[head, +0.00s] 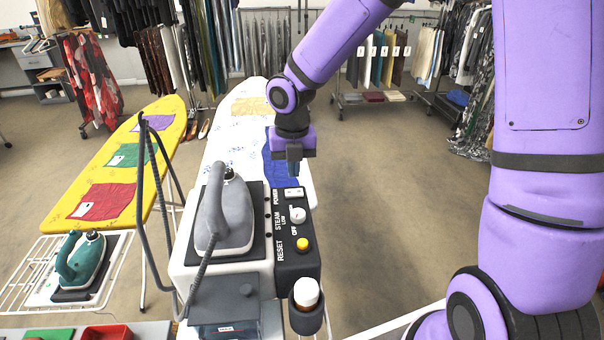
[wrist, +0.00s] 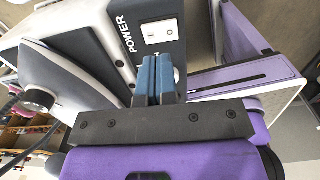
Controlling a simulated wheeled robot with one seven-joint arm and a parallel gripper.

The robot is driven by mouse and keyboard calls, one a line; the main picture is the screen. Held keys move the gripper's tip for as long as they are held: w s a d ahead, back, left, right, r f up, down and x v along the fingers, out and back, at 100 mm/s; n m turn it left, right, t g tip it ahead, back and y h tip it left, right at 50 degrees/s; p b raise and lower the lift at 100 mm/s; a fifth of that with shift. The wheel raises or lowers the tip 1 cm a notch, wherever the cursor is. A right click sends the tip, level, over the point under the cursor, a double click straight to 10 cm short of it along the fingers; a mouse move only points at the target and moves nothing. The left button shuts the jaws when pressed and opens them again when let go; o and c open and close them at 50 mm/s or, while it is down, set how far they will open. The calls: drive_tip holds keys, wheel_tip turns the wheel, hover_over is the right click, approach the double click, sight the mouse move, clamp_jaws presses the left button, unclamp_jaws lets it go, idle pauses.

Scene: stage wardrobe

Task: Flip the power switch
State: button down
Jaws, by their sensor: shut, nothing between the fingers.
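The power switch (head: 293,193) is a white rocker on the dark control panel (head: 286,262) of the ironing station, beside the word POWER. It also shows in the wrist view (wrist: 159,31), just beyond the fingertips. My gripper (head: 293,172) is shut and empty, pointing down just behind the switch in the head view. In the wrist view its blue fingers (wrist: 157,62) are together near the switch's lower edge. I cannot tell whether they touch the panel. Which way the rocker is set is too small to tell.
Below the switch are a steam knob (head: 298,215) and a yellow reset button (head: 303,244). A grey iron (head: 228,210) stands left of the panel, and a bottle (head: 306,292) sits in a holder at its front. A white ironing board (head: 228,128) extends behind.

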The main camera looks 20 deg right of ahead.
sight(293, 192)
wheel_tip(293, 192, up, 9)
drive_tip(key=shift+a, duration=0.15)
idle(0.4)
